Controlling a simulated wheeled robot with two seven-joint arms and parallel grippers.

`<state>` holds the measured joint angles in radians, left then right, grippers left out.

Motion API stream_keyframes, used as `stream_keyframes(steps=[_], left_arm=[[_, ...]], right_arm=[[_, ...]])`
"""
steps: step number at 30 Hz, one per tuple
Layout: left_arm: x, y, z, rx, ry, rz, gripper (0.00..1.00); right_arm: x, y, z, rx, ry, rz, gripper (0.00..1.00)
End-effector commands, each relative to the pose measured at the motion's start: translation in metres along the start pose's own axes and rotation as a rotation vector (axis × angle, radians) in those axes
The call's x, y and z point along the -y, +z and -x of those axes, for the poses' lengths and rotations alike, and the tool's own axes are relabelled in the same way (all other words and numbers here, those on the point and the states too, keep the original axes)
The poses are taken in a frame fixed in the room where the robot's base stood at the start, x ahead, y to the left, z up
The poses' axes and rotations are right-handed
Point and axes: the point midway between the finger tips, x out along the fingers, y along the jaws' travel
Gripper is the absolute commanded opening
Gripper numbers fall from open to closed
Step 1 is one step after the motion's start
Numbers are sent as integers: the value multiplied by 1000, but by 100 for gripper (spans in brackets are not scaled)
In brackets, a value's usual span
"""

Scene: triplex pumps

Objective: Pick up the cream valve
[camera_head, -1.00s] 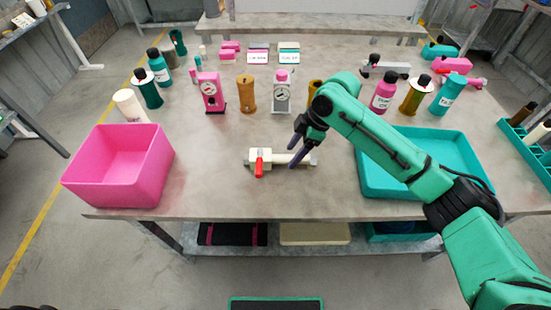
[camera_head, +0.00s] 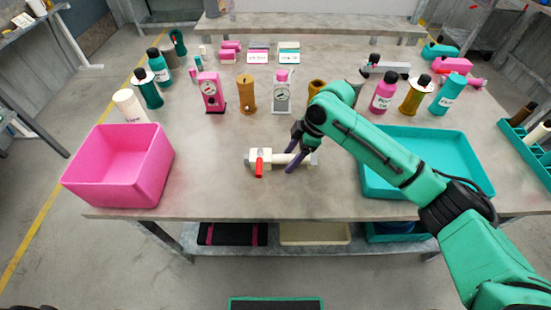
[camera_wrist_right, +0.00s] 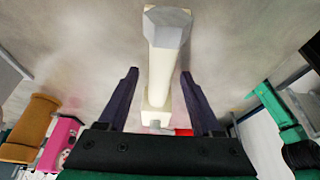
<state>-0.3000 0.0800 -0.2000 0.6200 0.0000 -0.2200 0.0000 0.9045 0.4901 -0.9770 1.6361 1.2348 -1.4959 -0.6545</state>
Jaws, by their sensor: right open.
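The cream valve (camera_head: 273,157) lies on the table near its front middle, with a red handle (camera_head: 259,167) at its left part and a grey end at its right. My right gripper (camera_head: 295,158) is at the valve's right part with its fingers pointing down. In the right wrist view the open dark fingers (camera_wrist_right: 160,105) stand on either side of the cream valve's body (camera_wrist_right: 162,75), with gaps visible. The valve's grey hexagonal end (camera_wrist_right: 167,25) shows beyond the fingertips. My left gripper is not in view.
A pink bin (camera_head: 118,190) stands at the table's left front. A teal tray (camera_head: 470,165) lies to the right, under my right arm. Bottles, a pink gauge unit (camera_head: 211,92) and a white gauge unit (camera_head: 282,92) stand behind the valve. The table in front of the valve is clear.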

Motion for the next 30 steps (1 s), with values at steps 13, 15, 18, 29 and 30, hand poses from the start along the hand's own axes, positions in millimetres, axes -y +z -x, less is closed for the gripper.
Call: stream_keyframes(steps=[13, 15, 18, 29, 30], left_arm=[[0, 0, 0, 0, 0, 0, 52], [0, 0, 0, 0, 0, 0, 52], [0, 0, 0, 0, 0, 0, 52], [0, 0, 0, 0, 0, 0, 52], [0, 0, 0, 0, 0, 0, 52]], right_arm=[[0, 0, 0, 0, 0, 0, 0], [0, 0, 0, 0, 0, 0, 0], [0, 0, 0, 0, 0, 0, 0], [0, 0, 0, 0, 1, 0, 0], [0, 0, 0, 0, 1, 0, 0]])
